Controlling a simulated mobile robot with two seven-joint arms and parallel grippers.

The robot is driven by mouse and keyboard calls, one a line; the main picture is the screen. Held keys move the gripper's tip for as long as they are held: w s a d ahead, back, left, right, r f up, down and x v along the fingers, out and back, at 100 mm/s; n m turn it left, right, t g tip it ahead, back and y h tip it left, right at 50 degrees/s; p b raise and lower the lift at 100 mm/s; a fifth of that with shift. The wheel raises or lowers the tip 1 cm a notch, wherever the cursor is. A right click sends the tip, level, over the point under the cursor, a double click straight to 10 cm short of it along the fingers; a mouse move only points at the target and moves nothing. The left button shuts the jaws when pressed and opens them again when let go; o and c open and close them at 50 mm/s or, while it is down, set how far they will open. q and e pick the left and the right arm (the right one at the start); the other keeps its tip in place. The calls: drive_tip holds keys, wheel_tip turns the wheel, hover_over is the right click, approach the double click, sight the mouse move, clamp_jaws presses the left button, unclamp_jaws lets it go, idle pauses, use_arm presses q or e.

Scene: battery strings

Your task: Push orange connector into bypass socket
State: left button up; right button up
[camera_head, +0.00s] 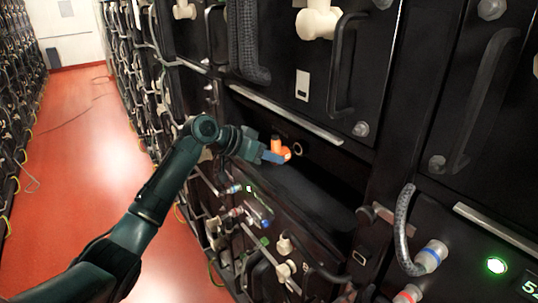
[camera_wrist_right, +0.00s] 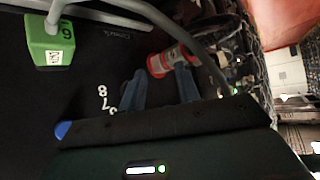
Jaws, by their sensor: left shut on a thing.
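The orange connector (camera_head: 279,147) is held at the tip of my left gripper (camera_head: 271,156), which is shut on it in front of a dark recess in the rack. A small round ring with a tan rim (camera_head: 297,149) is just to the right of the connector; it may be the bypass socket, but its label does not show. I cannot tell whether the connector touches it. In the right wrist view, the two fingers of my right gripper (camera_wrist_right: 161,88) stand apart with a gap between them. A red and white cylinder (camera_wrist_right: 168,61) lies just beyond their tips.
Black rack panels with handles (camera_head: 343,65) surround the recess. A grey cable with a blue-banded plug (camera_head: 432,256) hangs at lower right. In the right wrist view, a green block (camera_wrist_right: 50,42) sits at upper left and a grey cable crosses above the fingers.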

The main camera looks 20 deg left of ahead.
sight(281, 148)
idle(0.7)
use_arm(q)
drive_tip(key=shift+p, duration=0.5)
idle(0.3)
drive_tip(key=shift+w, duration=0.1)
drive_tip(key=shift+w+d, duration=0.25)
drive_tip(key=shift+w+d, duration=0.1)
drive_tip(key=shift+w+d, duration=0.35)
drive_tip(key=shift+w, duration=0.15)
drive_tip(key=shift+w+d, duration=0.4)
drive_tip(key=shift+w, duration=0.1)
